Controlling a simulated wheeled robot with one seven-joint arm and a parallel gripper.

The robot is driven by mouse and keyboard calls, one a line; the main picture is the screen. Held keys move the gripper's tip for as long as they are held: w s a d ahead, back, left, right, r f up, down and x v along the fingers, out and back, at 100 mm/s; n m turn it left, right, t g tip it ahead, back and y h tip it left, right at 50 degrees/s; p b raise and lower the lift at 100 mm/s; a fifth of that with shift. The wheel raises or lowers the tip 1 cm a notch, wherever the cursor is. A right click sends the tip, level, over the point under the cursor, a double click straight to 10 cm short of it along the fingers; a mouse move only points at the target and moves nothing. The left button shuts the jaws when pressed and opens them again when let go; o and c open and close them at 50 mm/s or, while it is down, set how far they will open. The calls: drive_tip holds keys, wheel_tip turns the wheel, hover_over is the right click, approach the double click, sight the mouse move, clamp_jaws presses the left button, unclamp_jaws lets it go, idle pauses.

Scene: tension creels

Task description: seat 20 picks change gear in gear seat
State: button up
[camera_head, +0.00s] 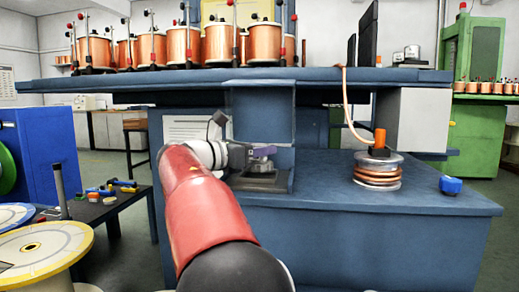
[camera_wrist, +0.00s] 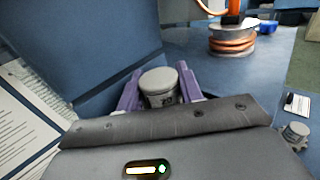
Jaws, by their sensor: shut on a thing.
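A grey, round change gear (camera_wrist: 160,82) with a small dark marking that looks like 20 sits between the two purple fingers of my gripper (camera_wrist: 160,92) in the wrist view. The fingers are shut on it, one on each side. In the head view my gripper (camera_head: 262,151) is over the recess of the blue bench, just above a dark grey block (camera_head: 258,180) that may be the gear seat. The gear itself cannot be made out there. Whether it touches the block cannot be told. In the wrist view my gripper body hides what lies beneath the gear.
Several copper spools (camera_head: 187,45) line the shelf above.

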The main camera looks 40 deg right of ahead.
drive_tip(key=shift+f+b, duration=0.45)
drive_tip(key=shift+f, duration=0.35)
drive_tip(key=shift+r+p, duration=0.3)
drive_tip(key=shift+p, duration=0.05)
drive_tip(key=shift+r+p, duration=0.25)
drive_tip(key=shift+p, duration=0.15)
drive_tip(key=shift+p, duration=1)
idle(1.3)
drive_tip(key=shift+f+b, duration=0.3)
drive_tip(key=shift+f, duration=0.25)
drive_tip(key=shift+r+p, duration=0.25)
drive_tip(key=shift+p, duration=0.1)
drive_tip(key=shift+r+p, duration=0.25)
drive_tip(key=shift+p, duration=0.15)
drive_tip(key=shift+p, duration=0.95)
idle(1.9)
